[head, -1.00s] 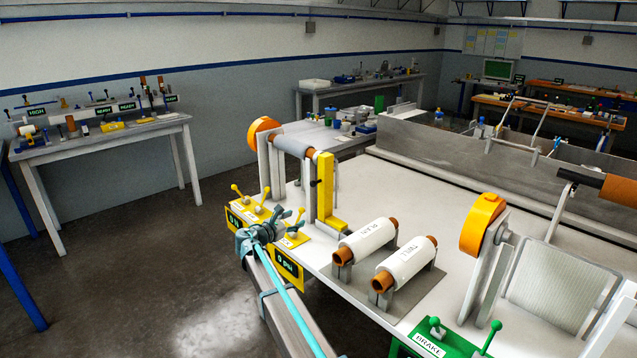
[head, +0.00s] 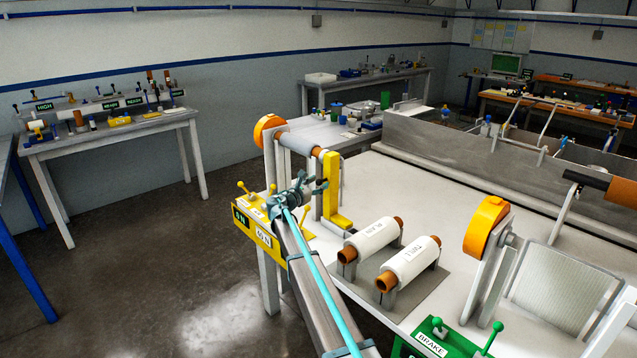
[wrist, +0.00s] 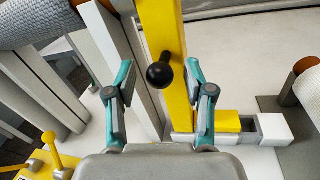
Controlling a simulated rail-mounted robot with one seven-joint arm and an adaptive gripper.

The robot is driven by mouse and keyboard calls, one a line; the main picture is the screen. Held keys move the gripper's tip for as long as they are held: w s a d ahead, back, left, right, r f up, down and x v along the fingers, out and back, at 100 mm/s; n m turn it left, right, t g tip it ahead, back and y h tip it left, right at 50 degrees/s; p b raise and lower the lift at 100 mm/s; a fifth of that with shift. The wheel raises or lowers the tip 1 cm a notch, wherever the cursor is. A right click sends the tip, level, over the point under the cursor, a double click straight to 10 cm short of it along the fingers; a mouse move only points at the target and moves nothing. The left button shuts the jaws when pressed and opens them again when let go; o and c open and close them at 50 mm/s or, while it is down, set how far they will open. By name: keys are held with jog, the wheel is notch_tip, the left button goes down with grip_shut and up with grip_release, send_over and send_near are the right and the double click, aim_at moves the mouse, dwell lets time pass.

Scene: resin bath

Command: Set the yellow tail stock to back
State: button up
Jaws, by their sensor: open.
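The yellow tail stock (head: 333,185) is an upright yellow post with a yellow foot at the left end of the white table, beside the end of the grey roll. In the wrist view its post (wrist: 163,28) bears a black ball knob (wrist: 160,72). The yellow foot (wrist: 217,121) runs right and ends by a white block. My gripper (head: 306,188) is open in front of the post, its teal-edged fingers to either side of the knob. Whether they touch the knob cannot be told. My gripper and arm hide part of the panel and post in the head view.
A yellow panel with levers (head: 243,222) sits at the table's left edge, near my arm. Two white rolls (head: 372,238) lie on a grey stand to the right. An orange-capped roller stand (head: 487,225) is farther right. The white table behind is clear.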

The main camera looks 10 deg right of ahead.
jog(key=shift+w+d, duration=0.25)
jog(key=shift+w, duration=0.05)
grip_shut()
dwell(0.3)
